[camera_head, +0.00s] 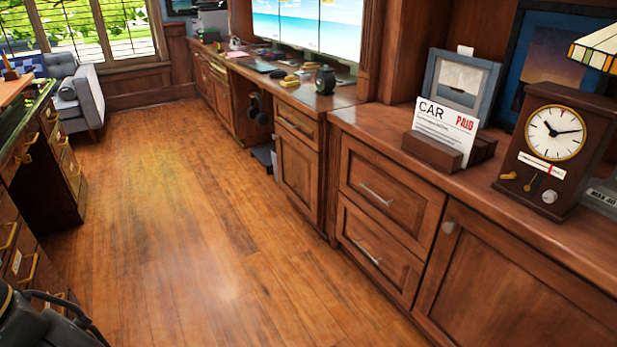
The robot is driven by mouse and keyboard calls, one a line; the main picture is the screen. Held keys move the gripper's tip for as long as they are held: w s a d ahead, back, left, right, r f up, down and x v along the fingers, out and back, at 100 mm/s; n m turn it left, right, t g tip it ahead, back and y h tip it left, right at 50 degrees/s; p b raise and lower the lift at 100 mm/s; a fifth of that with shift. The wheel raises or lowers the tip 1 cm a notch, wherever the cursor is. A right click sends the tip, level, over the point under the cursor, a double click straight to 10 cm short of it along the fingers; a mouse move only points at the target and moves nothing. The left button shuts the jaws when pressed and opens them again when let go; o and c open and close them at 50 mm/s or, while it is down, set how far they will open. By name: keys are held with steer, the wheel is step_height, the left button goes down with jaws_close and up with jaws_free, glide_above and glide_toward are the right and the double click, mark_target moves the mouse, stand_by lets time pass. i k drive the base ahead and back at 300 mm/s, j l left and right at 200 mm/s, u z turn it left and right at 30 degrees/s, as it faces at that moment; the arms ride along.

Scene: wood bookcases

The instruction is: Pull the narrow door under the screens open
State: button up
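The screens (305,25) stand at the back of the long wooden counter, showing a beach picture. Below the counter at their near end is a narrow wooden door (297,172), under a drawer (296,124) with a small pull. This door looks shut; its handle is hard to make out. Farther along, another cabinet front (220,98) sits under the counter, left of an open knee space. My gripper is not in view; only a dark part with a cable, probably of my arm, shows at the lower left corner.
Wide wooden floor (170,220) lies clear before the cabinets. A desk with drawers (62,160) and a grey armchair (78,90) stand left. At right, a nearer cabinet has two drawers (385,205) and a door (520,285), with a clock (553,150) on top.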

mark_target(299, 165)
steer(key=u, duration=0.15)
steer(key=i+j, duration=0.15)
steer(key=i, duration=0.4)
steer(key=i+j, duration=0.2)
steer(key=i, duration=0.35)
steer(key=i+j+z, duration=0.1)
steer(key=i, duration=0.4)
steer(key=i+j, duration=0.25)
steer(key=i, duration=0.3)
steer(key=i+j+z, duration=0.1)
steer(key=i+j, duration=0.15)
steer(key=i, duration=0.3)
steer(key=i+j, duration=0.25)
steer(key=i, duration=0.25)
steer(key=i+j, duration=0.25)
steer(key=i, duration=0.3)
steer(key=l+z, duration=0.05)
